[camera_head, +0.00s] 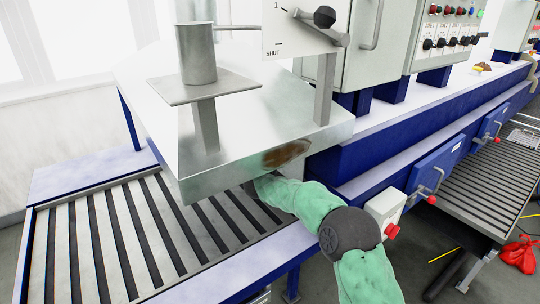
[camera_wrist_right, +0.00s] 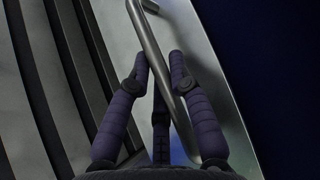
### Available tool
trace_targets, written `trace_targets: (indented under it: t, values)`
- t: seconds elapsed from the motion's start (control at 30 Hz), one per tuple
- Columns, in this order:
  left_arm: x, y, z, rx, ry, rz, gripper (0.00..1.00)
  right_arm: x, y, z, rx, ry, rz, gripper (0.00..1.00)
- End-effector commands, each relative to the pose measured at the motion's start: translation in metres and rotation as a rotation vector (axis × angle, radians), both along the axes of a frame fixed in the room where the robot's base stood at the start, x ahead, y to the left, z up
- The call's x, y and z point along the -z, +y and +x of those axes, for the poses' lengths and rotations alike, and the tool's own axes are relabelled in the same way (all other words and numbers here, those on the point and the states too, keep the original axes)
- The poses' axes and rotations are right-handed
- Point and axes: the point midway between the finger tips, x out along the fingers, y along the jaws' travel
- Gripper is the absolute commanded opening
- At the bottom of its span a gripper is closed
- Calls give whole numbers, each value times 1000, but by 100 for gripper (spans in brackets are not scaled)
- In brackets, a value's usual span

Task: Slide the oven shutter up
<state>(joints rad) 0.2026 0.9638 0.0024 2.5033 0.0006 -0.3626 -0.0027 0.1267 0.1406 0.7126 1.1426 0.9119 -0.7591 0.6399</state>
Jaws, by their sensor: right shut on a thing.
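In the right wrist view, a round metal bar handle (camera_wrist_right: 146,36) runs along a brushed metal panel (camera_wrist_right: 205,58), which looks like the oven shutter. My right gripper (camera_wrist_right: 158,68) is shut on this handle, with its dark padded fingers on both sides of the bar. In the head view, my right arm in its green sleeve reaches in under the edge of the metal hood (camera_head: 225,163). The hood hides the gripper, handle and shutter there. My left gripper is in neither view.
A slatted conveyor bed (camera_head: 113,240) runs under the hood. A white plate marked SHUT (camera_head: 283,40) carries a black-knobbed lever (camera_head: 324,16) above. A small box with a red button (camera_head: 391,231) stands close to my right arm. Blue oven framing (camera_head: 400,135) lies behind.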

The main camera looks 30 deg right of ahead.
Motion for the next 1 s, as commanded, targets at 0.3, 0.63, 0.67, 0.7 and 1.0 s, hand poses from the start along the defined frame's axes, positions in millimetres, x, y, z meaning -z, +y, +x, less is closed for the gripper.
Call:
trace_targets:
  t: [0.3,0.63,0.67,0.7,1.0]
  values:
    - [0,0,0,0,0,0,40,0,0,0,0,-1,2,32]
    - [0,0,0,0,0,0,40,-2,11,-12,-2,0,2,32]
    - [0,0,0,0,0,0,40,-3,14,-15,-2,0,1,32]
    - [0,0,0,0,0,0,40,-4,17,-20,-1,0,1,32]
    - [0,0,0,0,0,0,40,-12,52,-61,-2,-2,2,32]
